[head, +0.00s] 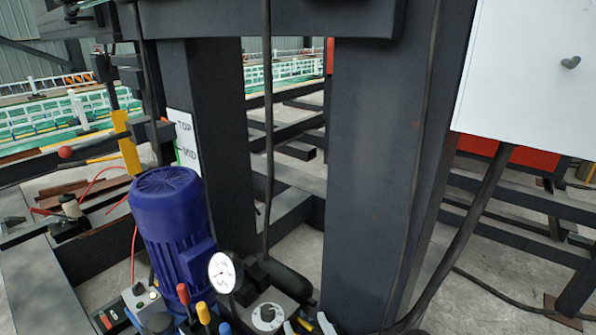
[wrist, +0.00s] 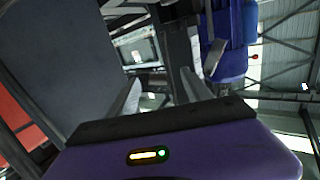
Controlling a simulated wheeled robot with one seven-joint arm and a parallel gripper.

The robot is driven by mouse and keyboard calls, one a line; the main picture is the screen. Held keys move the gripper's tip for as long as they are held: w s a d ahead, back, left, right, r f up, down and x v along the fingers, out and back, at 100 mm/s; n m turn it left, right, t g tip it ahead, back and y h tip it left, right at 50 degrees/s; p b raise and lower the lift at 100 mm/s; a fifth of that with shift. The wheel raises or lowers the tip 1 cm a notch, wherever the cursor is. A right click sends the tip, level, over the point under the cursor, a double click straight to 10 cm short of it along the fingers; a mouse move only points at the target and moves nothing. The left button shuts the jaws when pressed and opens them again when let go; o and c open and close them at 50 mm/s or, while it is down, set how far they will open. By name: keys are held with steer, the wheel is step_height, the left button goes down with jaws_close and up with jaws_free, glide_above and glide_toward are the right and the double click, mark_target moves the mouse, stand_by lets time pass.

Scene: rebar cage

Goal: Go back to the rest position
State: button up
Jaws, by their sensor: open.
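My gripper (wrist: 160,92) shows in the wrist view, with its two pale fingers apart and nothing between them. Its purple housing, with a small lit indicator, fills the bottom of that view. Beyond the fingers is a dark frame with a pale panel, too small and tilted to make out well.
A blue motor (head: 172,225) stands at the lower left, beside a round pressure gauge (head: 222,272) and several coloured levers. A thick dark column (head: 365,170) rises in the middle. A white cabinet (head: 530,75) is at the upper right. A black cable hangs before the gap.

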steer(key=s+d+r+m+h+p, duration=0.1)
steer(key=s+d+r, duration=0.3)
steer(key=s, duration=0.8)
steer(key=s+d+r+m+g+h+p, duration=0.1)
steer(key=s+d+r+p, duration=0.3)
steer(key=s+d, duration=0.4)
steer(key=s+d+r+m+h+p, duration=0.1)
steer(key=s+d+r+h+p, duration=0.2)
steer(key=s, duration=1.4)
steer(key=d+r, duration=0.2)
steer(key=d, duration=0.1)
steer(key=shift+s+g+h, duration=0.3)
steer(key=shift+s, duration=0.1)
